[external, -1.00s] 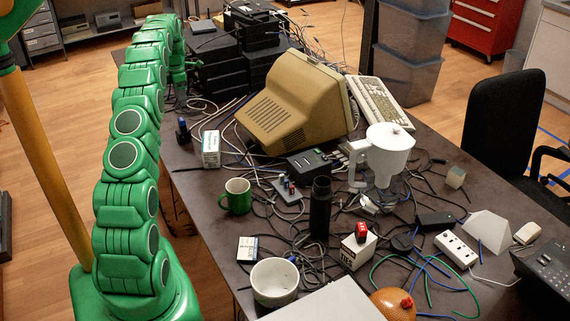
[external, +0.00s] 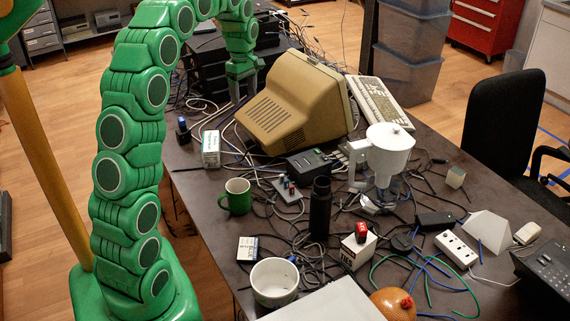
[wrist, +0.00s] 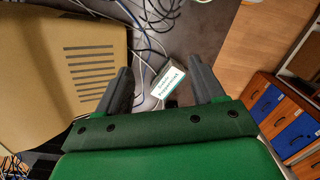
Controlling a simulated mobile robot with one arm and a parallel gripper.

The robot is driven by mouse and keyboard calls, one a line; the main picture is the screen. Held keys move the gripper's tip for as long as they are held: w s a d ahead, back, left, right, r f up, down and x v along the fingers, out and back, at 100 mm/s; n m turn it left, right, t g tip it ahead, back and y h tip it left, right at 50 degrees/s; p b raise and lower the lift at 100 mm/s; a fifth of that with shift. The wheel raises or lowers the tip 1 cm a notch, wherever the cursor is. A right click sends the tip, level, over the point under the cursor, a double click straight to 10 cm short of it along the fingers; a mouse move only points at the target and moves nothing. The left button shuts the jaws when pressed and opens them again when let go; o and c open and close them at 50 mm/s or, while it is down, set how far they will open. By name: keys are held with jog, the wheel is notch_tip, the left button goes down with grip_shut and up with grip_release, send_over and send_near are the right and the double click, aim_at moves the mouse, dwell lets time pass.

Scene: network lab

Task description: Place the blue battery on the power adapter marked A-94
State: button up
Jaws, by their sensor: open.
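My gripper (external: 244,90) is open and empty, pointing down behind the left side of the beige monitor. In the wrist view my gripper (wrist: 158,70) has its two grey fingers spread, with a white-and-green box visible beyond them. A small dark cylinder with a blue part (external: 182,131) stands upright at the table's left edge; it may be the blue battery. A grey holder (external: 287,190) with small blue and red pieces lies mid-table. A black adapter (external: 436,220) lies at the right among cables. I cannot read A-94 anywhere.
The beige monitor (external: 290,105) stands close to my gripper. A white-and-green box (external: 211,149), green mug (external: 236,196), black bottle (external: 320,207) and white jug-like appliance (external: 388,152) crowd the table. Loose cables cover much of it. Black devices (external: 205,72) are stacked at the back.

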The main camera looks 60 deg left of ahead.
jog(key=s+d+r+m, duration=0.1)
jog(key=s+d+m, duration=0.2)
jog(key=d, duration=0.5)
jog(key=s+d+r+m, duration=0.2)
jog(key=d+m, duration=0.2)
jog(key=d, duration=0.4)
jog(key=s+d+r+m, duration=0.1)
jog(key=s+d+m, duration=0.2)
jog(key=d, duration=0.5)
jog(key=s+d+f+m, duration=0.2)
jog(key=s+d+m, duration=0.4)
jog(key=s, duration=0.5)
jog(key=s+d+f+m+g, duration=0.1)
jog(key=s+d+f+m, duration=0.1)
jog(key=s+d+m, duration=0.4)
jog(key=s+d, duration=0.3)
jog(key=s, duration=0.2)
jog(key=shift+d+y, duration=0.15)
jog(key=shift+y, duration=0.25)
